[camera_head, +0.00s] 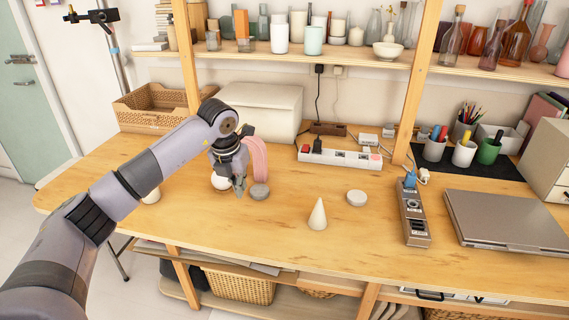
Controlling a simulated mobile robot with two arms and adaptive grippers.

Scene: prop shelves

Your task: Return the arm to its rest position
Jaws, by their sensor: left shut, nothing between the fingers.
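My left arm reaches in from the lower left over the wooden table (220,240). My left gripper (240,190) points down just above the tabletop, shut and empty. A pink arch-like object (259,160) stands right behind it, partly hidden by the gripper. A white ball (221,182) is at its left, partly covered. A grey rounded stone-like piece (260,192) lies close to its right; I cannot tell whether they touch. My right gripper is not in view.
A power strip (340,158), a white box (265,108) and a wicker basket (150,105) are behind. A socket bar (413,215) and laptop (505,220) lie right. Shelf posts (415,85) rise at the back.

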